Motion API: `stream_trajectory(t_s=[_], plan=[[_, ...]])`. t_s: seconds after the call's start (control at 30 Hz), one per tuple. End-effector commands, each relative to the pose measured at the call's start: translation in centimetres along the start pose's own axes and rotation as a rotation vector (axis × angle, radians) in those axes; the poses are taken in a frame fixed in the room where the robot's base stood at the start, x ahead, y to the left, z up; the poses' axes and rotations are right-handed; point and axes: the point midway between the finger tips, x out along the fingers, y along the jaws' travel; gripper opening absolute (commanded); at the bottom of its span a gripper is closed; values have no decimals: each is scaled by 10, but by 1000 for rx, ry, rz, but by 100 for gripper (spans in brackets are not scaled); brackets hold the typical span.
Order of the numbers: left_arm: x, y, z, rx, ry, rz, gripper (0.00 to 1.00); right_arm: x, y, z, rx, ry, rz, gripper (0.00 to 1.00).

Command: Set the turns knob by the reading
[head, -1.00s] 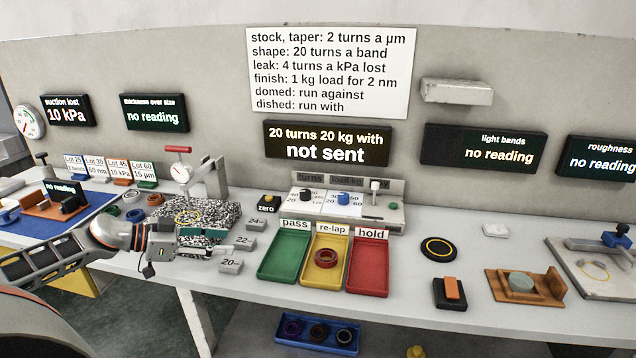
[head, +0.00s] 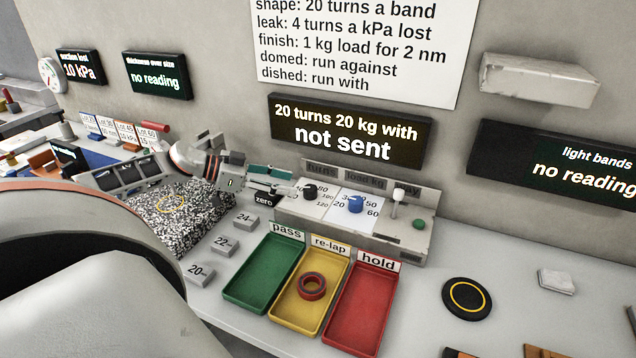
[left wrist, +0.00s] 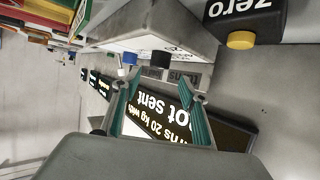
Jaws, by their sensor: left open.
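The turns knob (head: 310,191) is a small black knob on a white scale at the left of the control box. My left gripper (head: 285,182) is open just left of it, pointing at it. In the left wrist view the black knob (left wrist: 161,60) shows beyond the gap between the open teal-padded fingertips (left wrist: 160,86), apart from them. The order display (head: 349,133) reads "20 turns 20 kg with, not sent". The suction lost display (head: 82,68) reads 10 kPa. The rule board (head: 360,45) says leak: 4 turns a kPa lost. My right gripper is out of view.
The blue load knob (head: 355,204) and a white-topped lever (head: 398,199) stand right of the turns knob. The zero block (head: 264,200) is close below my gripper. Green (head: 238,299), yellow (head: 282,318) and red (head: 337,345) trays lie in front; the yellow holds a ring.

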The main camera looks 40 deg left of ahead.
Motion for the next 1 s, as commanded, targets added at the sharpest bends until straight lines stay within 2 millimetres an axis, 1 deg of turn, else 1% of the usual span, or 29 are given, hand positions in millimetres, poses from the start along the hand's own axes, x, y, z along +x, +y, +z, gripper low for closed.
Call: stream_trajectory(t_s=[0.03,0.2,0.27,0.4,0.6,0.77,1.0], plan=[[5,0,2,0,-1,2,43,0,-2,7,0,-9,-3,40],[26,0,5,0,-3,3,43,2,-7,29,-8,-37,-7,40],[34,0,5,0,-3,3,43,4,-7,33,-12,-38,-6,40],[52,0,6,0,-5,3,43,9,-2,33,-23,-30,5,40],[69,0,4,0,-3,2,43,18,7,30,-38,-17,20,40],[74,0,2,-1,-2,2,43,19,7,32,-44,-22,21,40],[75,0,0,0,0,1,43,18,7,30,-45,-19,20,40]])
